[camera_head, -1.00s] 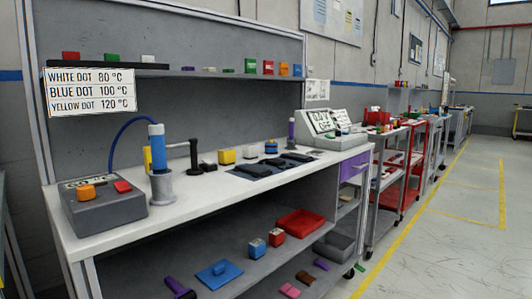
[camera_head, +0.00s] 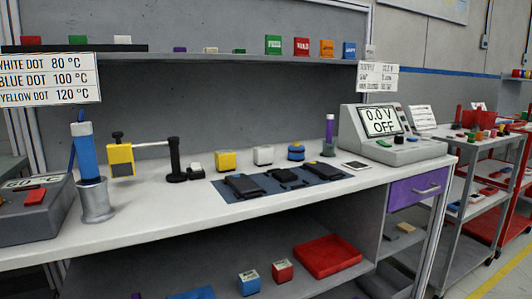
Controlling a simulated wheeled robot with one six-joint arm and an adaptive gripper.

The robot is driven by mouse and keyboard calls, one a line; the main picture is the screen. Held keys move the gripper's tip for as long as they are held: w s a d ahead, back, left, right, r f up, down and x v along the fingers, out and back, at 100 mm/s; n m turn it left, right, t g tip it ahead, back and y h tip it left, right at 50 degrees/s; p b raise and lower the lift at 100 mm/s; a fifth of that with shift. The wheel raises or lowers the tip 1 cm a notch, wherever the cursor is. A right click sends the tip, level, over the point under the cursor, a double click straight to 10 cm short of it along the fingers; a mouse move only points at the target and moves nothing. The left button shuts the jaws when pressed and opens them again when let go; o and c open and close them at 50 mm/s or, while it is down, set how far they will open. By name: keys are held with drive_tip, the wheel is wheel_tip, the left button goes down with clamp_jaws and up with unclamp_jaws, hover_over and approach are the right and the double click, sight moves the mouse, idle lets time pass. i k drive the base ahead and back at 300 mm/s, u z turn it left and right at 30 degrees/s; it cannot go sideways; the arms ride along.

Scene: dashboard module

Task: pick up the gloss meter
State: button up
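No object in view is clearly readable as the gloss meter, so I cannot tell which it is. On the white bench top (camera_head: 240,215) stand a yellow block (camera_head: 227,160), a white block (camera_head: 263,156) and a round blue-and-yellow item (camera_head: 296,152). Several black devices, one of them here (camera_head: 245,185), lie on a dark blue mat (camera_head: 332,171). A flat device with a pale face (camera_head: 355,165) lies to the right of the mat. A small black-and-white item (camera_head: 195,168) sits beside a black stand. My gripper is not in view.
A soldering station (camera_head: 35,212) and a blue-handled iron in its holder (camera_head: 87,165) stand at left. A power supply (camera_head: 390,135) reads 0.0 V OFF at right. A red tray (camera_head: 328,257) is on the lower shelf.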

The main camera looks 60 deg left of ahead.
sight(263, 155)
drive_tip(key=u, duration=0.7)
drive_tip(key=i, duration=0.9)
drive_tip(key=u, duration=1)
